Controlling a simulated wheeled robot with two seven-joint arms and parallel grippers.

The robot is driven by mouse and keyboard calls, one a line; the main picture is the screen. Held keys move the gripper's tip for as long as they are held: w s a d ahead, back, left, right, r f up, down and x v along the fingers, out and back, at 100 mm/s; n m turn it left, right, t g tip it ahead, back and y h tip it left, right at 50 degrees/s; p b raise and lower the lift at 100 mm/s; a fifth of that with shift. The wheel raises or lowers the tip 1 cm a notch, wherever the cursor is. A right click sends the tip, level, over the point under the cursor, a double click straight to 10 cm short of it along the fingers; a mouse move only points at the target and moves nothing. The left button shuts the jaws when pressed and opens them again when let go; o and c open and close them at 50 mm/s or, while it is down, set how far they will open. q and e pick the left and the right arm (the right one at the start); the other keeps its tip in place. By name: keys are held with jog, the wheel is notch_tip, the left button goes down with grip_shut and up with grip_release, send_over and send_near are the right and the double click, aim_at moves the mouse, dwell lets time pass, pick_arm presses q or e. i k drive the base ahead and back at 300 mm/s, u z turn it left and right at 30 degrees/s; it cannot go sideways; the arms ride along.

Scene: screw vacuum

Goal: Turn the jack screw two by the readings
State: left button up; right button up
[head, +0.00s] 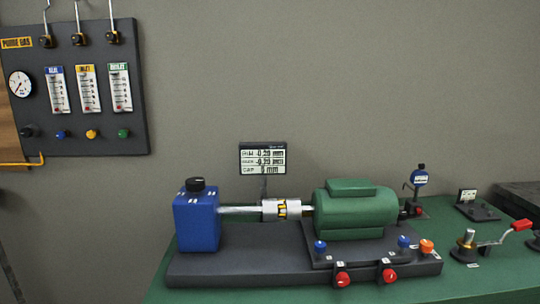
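A green motor (357,211) sits on a dark plate on the long grey base (240,270). A red-headed screw (343,279) and a second red-headed screw (389,275) stick out at the plate's front. Their small labels are too blurred to read, so I cannot tell which is jack screw two. Blue knobs (320,246) (403,241) and an orange knob (427,246) stand on or near the plate. A readout (263,159) behind the shaft seems to show about -0.29 mm on two lines and 0 mm on the third. Neither gripper is in view.
A blue pump block (196,219) joins the motor through a shaft and silver coupling (281,209). A dial gauge (420,178) stands behind right. A red-handled crank (521,226) lies right on the green bench (490,285). A gauge panel (75,95) hangs on the left wall.

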aim_at(389, 275)
jog(key=u, duration=1.3)
jog(key=i, duration=0.4)
jog(key=z, duration=1.9)
